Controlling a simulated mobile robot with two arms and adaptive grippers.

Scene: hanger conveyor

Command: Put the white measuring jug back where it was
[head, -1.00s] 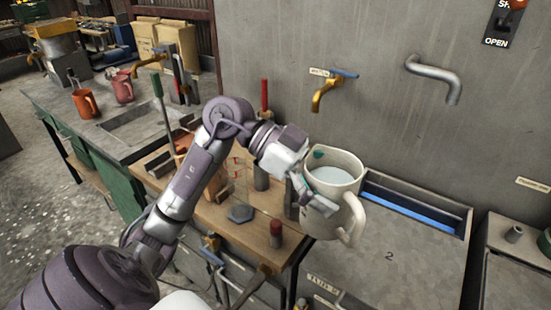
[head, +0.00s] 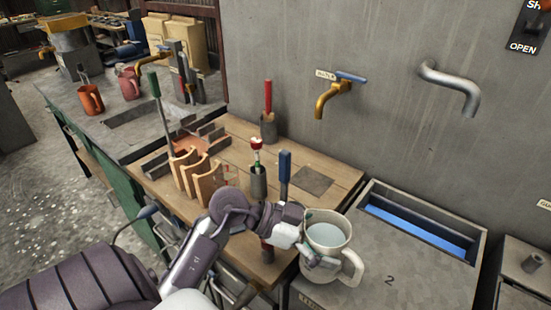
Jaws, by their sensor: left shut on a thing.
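The white measuring jug (head: 343,247) is upright with its handle to the right. It holds pale bluish liquid. My left gripper (head: 314,262) is shut on the jug's left side. The jug is in front of the wooden bench's right end and over the near-left part of the grey tank top marked 2. I cannot tell whether its base touches anything. A dark square patch (head: 312,180) lies bare on the wooden bench (head: 335,172) behind the jug. My right gripper is not in view.
A brass tap (head: 330,97) and a grey spout (head: 452,88) stick out from the wall. Upright tools (head: 285,172) and wooden racks (head: 195,175) stand on the bench. The tank (head: 400,270) has a blue slot at its back. Orange (head: 90,99) and pink mugs (head: 129,84) stand far left.

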